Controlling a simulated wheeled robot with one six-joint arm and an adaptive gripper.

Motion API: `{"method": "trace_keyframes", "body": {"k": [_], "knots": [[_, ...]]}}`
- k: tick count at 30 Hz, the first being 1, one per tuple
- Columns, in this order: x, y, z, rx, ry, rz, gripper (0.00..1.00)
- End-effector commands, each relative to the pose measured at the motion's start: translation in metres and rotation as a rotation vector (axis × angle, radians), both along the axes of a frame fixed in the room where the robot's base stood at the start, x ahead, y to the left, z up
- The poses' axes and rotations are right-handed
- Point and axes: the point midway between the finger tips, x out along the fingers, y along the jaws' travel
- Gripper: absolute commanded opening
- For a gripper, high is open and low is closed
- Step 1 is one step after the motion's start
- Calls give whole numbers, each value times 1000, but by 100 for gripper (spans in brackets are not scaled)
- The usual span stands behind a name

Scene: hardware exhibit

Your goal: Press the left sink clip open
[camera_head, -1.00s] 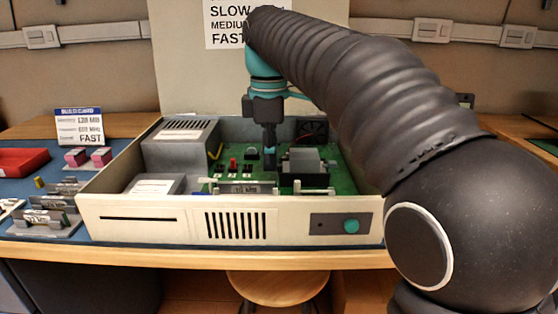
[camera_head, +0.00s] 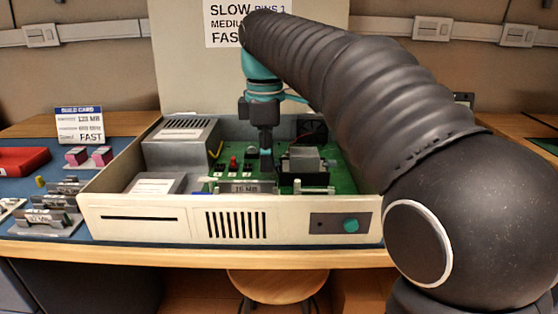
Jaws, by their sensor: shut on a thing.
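The heat sink (camera_head: 303,158) is a grey block with dark parts at its base, on the green board (camera_head: 342,180) inside the open computer case (camera_head: 285,222). Its left clip is too small and too close to my gripper to make out. My gripper (camera_head: 266,150) points straight down over the board, just left of the heat sink. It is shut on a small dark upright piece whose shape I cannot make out. I cannot tell whether the lower end touches anything.
A grey metal box (camera_head: 180,146) and a drive (camera_head: 153,187) fill the case's left side. A memory stick (camera_head: 246,188) stands at the board's front, and a fan (camera_head: 312,130) at the back. Labelled sticks (camera_head: 50,217) and a red tray (camera_head: 22,161) lie left of the case.

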Motion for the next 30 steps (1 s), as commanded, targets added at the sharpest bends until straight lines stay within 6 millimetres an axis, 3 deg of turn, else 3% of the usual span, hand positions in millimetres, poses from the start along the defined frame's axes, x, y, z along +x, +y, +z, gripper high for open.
{"method": "trace_keyframes", "body": {"k": [17,18,19,30], "knots": [[0,3,-2,1,2,1,3],[0,3,-2,1,2,1,21],[0,3,-2,1,2,1,26],[0,1,-2,0,0,-1,26]]}}
